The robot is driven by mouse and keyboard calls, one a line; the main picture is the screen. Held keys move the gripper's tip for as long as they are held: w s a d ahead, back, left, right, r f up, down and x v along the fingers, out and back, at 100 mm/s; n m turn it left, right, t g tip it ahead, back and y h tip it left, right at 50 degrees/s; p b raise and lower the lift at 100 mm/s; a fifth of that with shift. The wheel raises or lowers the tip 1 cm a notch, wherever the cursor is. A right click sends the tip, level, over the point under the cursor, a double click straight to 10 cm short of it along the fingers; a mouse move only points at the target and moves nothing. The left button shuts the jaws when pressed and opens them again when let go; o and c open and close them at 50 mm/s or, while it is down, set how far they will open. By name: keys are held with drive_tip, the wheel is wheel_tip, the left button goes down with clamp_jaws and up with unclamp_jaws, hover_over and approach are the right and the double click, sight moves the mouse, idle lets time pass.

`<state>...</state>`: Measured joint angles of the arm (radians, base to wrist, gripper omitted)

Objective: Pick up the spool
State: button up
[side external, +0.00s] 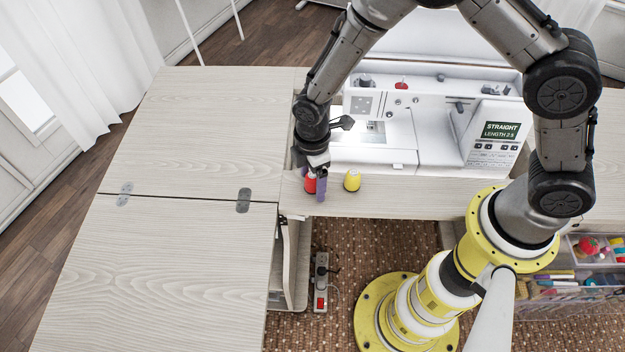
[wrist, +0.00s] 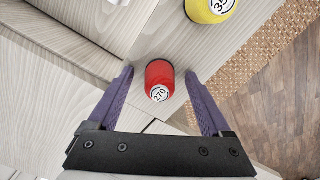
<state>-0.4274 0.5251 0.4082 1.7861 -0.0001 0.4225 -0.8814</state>
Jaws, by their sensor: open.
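A red spool (wrist: 159,76) with a white end label reading 270 sits on the pale wood cabinet top. In the wrist view it lies between the tips of my open gripper (wrist: 158,82), with a gap on each side. In the side external view the red spool (side external: 310,184) is partly hidden by my gripper (side external: 315,187), which is low over it. A yellow spool (side external: 352,181) stands to its right, apart from my gripper. It also shows at the top of the wrist view (wrist: 208,8).
A white sewing machine (side external: 430,125) stands just behind the spools. The cabinet's wood leaf (side external: 190,130) is clear on the left. The front edge of the top is close to the spools. A drawer of sewing supplies (side external: 590,265) is at the lower right.

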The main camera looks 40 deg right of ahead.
clamp_jaws()
idle(0.3)
